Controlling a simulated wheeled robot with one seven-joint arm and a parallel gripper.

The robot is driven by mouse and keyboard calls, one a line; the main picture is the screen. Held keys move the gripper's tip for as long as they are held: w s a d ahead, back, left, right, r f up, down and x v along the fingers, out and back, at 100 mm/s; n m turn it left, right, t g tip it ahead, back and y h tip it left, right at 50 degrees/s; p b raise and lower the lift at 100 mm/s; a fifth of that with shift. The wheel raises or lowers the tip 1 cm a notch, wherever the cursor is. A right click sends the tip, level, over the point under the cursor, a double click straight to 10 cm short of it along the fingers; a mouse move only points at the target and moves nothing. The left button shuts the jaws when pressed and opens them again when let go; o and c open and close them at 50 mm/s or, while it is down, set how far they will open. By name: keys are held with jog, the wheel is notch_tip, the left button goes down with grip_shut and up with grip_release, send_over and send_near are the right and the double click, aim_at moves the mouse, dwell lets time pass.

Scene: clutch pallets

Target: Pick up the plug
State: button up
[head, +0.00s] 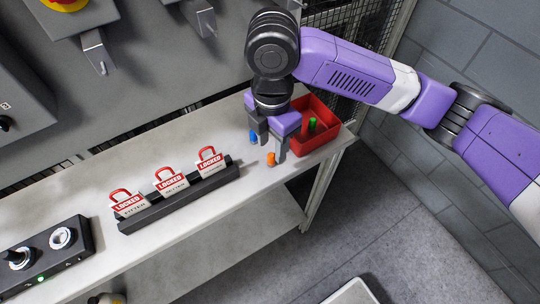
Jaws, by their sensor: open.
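Three small coloured pieces look like plugs, and I cannot tell which one the task means. A blue plug (253,137) and an orange plug (271,159) stand on the pale bench top. A green plug (312,124) is in the red bin. My gripper (272,152) is open and points down at the bench, close to the blue and orange plugs. One finger is beside the blue plug and the other is by the orange plug. I see nothing held between the fingers. Whether they touch either plug is unclear.
The red bin (328,137) stands right behind my gripper at the bench's right end. A dark rack (180,198) holds three red-and-white "LOCKED" padlocks. A switch box (45,258) sits at the lower left. Metal hooks (97,52) hang from the grey panel. The bench (232,204) is bare along its front.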

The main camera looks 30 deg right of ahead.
aim_at(271, 155)
jog(key=shift+f+p, duration=0.3)
jog(key=shift+f, duration=2.05)
grip_shut()
